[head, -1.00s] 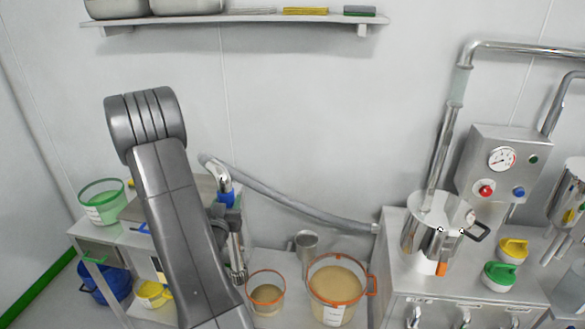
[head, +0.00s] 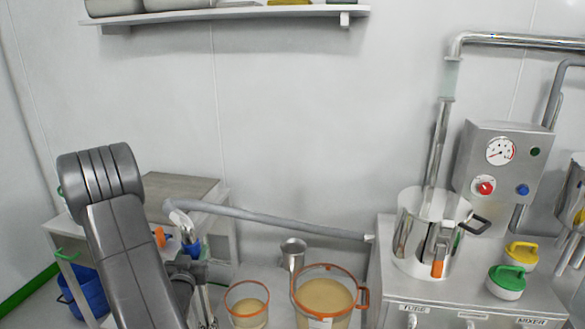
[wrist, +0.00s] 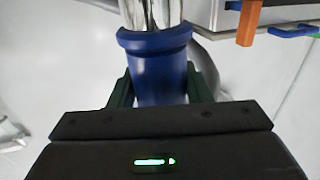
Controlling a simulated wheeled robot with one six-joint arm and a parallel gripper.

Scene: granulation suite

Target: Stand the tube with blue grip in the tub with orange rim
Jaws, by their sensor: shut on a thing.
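My gripper (wrist: 160,90) is shut on the blue grip (wrist: 158,68) of the metal tube, with a dark finger on each side. In the head view the tube (head: 180,221) is roughly upright, its bent top joined to a grey hose (head: 270,222). Its lower end runs down close to the bottom picture edge, left of the tubs. The large tub with orange rim (head: 325,268) holds tan material and stands to the right, apart from the tube. A smaller orange-rimmed container (head: 246,284), also with tan contents, stands between them.
At right, a steel bench carries a steel pot (head: 425,225), a control box (head: 500,165) and green (head: 507,278) and yellow (head: 521,252) lidded items. A side table (head: 180,188) stands behind my arm.

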